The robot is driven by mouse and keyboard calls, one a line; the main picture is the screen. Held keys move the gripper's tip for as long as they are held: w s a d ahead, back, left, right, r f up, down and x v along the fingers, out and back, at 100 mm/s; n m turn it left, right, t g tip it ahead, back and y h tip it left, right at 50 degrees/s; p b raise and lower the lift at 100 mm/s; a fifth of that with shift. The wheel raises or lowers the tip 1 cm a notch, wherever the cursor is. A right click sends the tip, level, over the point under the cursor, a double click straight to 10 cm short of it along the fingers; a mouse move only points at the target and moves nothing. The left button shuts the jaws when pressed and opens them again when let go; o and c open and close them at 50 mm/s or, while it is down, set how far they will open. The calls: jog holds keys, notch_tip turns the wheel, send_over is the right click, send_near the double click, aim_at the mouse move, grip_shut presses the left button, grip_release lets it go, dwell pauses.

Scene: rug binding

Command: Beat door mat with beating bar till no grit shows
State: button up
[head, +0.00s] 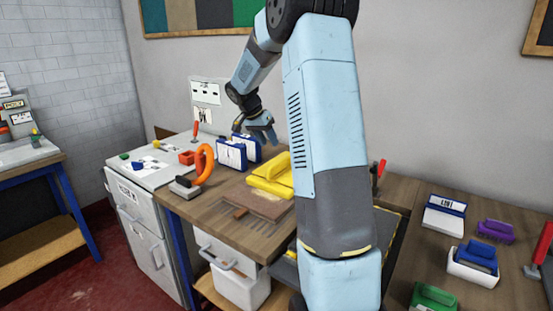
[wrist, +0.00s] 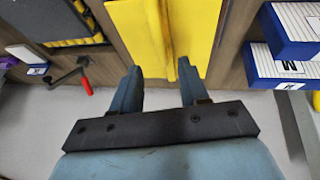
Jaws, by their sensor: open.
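My gripper (head: 264,132) is open above the back of the workbench in the head view, near two blue-and-white boxes. In the wrist view its two fingers (wrist: 157,80) are apart with nothing between them. A yellow piece with a raised ridge (wrist: 152,25) lies beyond the fingertips. The same yellow piece (head: 268,178) sits on the bench in the head view. A flat brown piece (head: 262,204), perhaps the door mat, lies in front of it, with a small brown bar-like part (head: 239,213) at its left. I cannot tell for sure which thing is the beating bar, nor see grit.
The blue-and-white boxes (head: 231,155) stand behind the yellow piece. An orange-handled clamp-like tool (head: 204,163) stands at the bench's left. A white cabinet (head: 142,240) adjoins the bench. At right, a table holds a blue block in a white tray (head: 473,264) and a green block (head: 434,297).

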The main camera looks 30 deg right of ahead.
jog(key=x, duration=0.9)
jog(key=shift+c, duration=0.2)
grip_shut()
dwell(0.3)
